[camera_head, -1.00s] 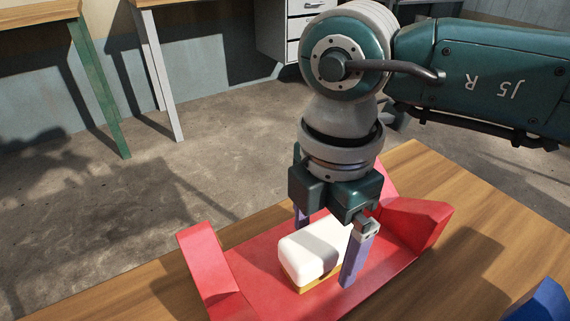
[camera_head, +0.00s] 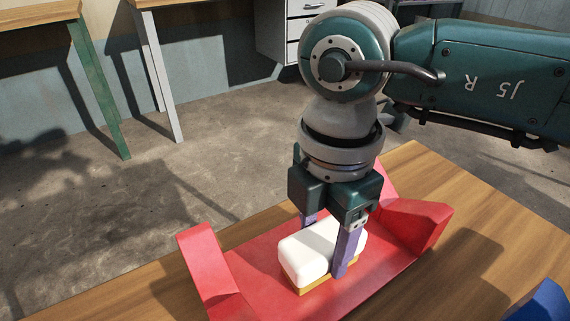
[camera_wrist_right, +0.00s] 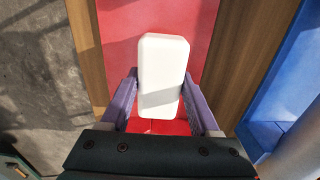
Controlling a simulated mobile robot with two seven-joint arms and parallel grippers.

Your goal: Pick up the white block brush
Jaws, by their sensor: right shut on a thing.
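The white block brush (camera_head: 308,254) has a white rounded top and a yellow-brown base. It sits in the red tray (camera_head: 247,262), on the tray's floor as far as I can see. In the right wrist view the brush (camera_wrist_right: 163,75) stands between the two purple fingers. My right gripper (camera_head: 326,246) points down from above and is shut on the brush, one finger on each long side. It also shows in the right wrist view (camera_wrist_right: 160,112). The far finger is partly hidden behind the brush in the head view. My left gripper is not in view.
The red tray has raised, slanted ends and lies on a wooden table (camera_head: 475,205). A blue object (camera_head: 542,303) is at the lower right, and it shows in the right wrist view (camera_wrist_right: 285,85). Other tables and a drawer cabinet (camera_head: 300,30) stand farther back.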

